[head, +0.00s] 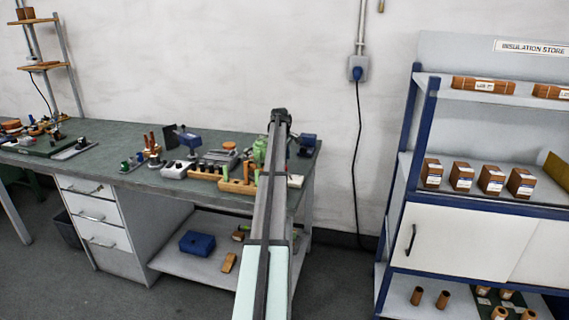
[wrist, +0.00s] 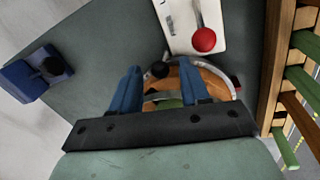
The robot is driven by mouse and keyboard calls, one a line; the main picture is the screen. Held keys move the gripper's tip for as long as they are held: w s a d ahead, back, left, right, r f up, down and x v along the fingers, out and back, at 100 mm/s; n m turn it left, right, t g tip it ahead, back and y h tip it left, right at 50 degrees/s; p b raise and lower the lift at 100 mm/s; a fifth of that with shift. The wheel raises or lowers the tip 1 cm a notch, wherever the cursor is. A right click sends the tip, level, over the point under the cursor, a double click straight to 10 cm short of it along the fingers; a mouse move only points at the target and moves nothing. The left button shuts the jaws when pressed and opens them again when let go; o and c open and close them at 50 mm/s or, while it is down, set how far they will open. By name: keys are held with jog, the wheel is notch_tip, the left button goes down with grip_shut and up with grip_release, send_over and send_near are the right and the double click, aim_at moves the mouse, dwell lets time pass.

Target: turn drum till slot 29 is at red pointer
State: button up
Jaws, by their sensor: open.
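In the wrist view my gripper (wrist: 160,66) is open, its two blue fingers apart. A round orange-brown part with a pale rim (wrist: 215,83), apparently the drum, lies below and between the fingers, and the fingers hide part of it. I cannot tell whether they touch it. No slot numbers are readable. In the head view my gripper (head: 280,116) is over the right end of the bench, and my arm hides much of what is under it.
A white plate (wrist: 180,42) with a red ball knob (wrist: 203,39) lies just beyond the drum. A wooden rack with green bars (wrist: 303,84) stands close at right. A blue block (wrist: 30,78) is at left. The green bench top (wrist: 95,45) between is clear.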

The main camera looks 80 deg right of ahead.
jog(key=shift+d+f, duration=0.15)
jog(key=shift+f, duration=0.55)
jog(key=shift+d+f, duration=0.1)
jog(key=shift+f, duration=0.55)
jog(key=shift+c, duration=0.3)
grip_shut()
